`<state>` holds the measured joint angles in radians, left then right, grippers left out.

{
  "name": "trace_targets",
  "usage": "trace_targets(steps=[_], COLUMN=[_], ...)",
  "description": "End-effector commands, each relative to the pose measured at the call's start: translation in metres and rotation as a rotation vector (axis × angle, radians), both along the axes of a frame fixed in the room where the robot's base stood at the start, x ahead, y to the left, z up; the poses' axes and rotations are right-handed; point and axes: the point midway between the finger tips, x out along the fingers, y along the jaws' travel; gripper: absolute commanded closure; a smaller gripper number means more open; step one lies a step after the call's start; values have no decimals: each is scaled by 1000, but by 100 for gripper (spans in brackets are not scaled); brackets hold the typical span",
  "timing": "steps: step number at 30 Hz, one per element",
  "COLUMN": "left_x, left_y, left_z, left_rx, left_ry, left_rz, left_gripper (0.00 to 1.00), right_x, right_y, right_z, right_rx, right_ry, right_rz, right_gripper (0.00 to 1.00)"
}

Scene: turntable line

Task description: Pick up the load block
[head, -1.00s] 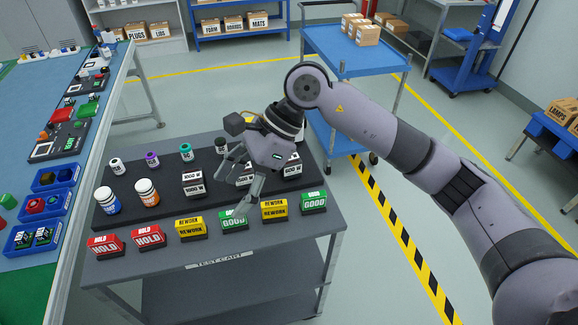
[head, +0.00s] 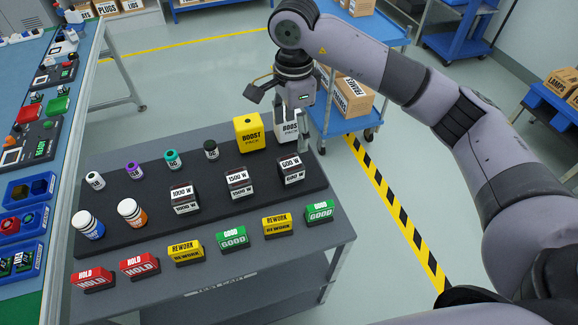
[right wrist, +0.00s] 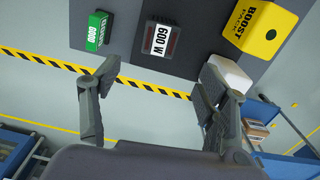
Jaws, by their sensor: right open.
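Three dark load blocks with white labels stand in a row on the black mat of the test cart: 1000 W (head: 183,198), 1500 W (head: 239,183) and 600 W (head: 291,171). My right gripper (head: 302,138) is open and empty behind the 600 W block, at the cart's back right. In the right wrist view the 600 W block (right wrist: 160,40) lies ahead, in line with the gap between the open fingers (right wrist: 162,72) and apart from them. A white boost pack (head: 287,127) is partly hidden by the gripper. My left gripper is out of view.
A yellow boost pack (head: 248,134) stands left of the white one. Bottles, small cylinders and red, yellow and green tags crowd the test cart (head: 330,245). A blue cart with boxes (head: 352,97) stands behind.

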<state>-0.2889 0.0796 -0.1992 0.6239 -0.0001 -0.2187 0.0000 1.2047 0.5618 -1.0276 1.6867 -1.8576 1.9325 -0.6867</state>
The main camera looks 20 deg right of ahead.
Motion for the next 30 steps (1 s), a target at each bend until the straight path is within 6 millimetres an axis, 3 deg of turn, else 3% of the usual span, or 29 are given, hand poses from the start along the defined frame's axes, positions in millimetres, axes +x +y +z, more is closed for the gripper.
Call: trace_targets(steps=[3, 7, 12, 19, 23, 30], left_x=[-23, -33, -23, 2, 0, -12], left_y=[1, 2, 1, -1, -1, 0], left_z=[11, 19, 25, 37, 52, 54], left_rx=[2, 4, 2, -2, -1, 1], left_ry=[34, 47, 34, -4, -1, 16], left_rz=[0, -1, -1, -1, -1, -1], left_gripper=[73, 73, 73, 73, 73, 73], right_x=[-2, -2, -1, -2, -3, -1], right_y=[0, 0, 1, 3, 6, 5], right_z=[-24, -52, -76, -91, -110, -135], right_rx=[0, 0, 2, 2, 2, 2], right_ry=[7, 7, 3, 4, 6, 0], right_rz=[0, 0, 0, 1, 1, 1], right_gripper=[32, 32, 32, 32, 32, 32])
